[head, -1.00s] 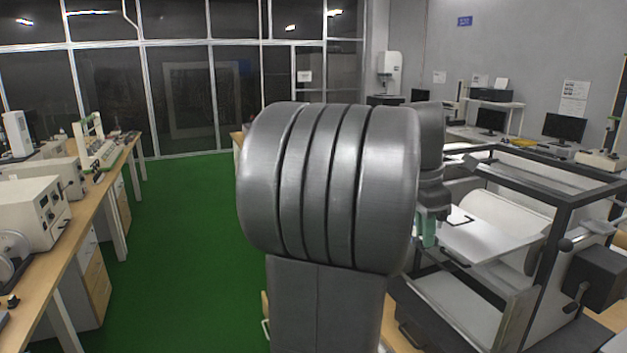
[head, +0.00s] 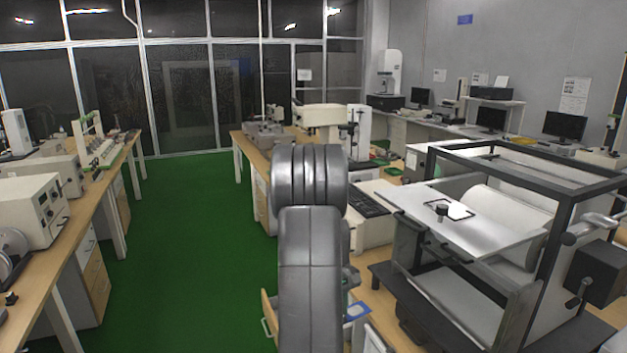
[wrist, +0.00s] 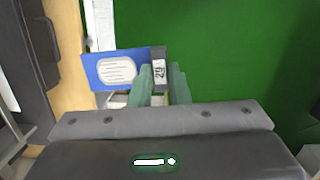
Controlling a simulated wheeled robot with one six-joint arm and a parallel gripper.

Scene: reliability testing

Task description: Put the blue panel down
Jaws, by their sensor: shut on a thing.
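The blue panel (wrist: 92,73) is a small flat piece with a white rounded label and a dark end strip marked with a number. In the wrist view, the green fingers of my gripper (wrist: 161,78) are shut on its dark end. A blue and white corner of it (head: 357,311) shows low in the head view, just right of my arm.
A black-framed machine with a flat metal plate (head: 485,226) stands right of my arm. Other instruments (head: 318,117) stand on the bench behind. A partly open drawer (head: 268,312) sits left of my arm. The green floor (head: 190,230) is clear at left.

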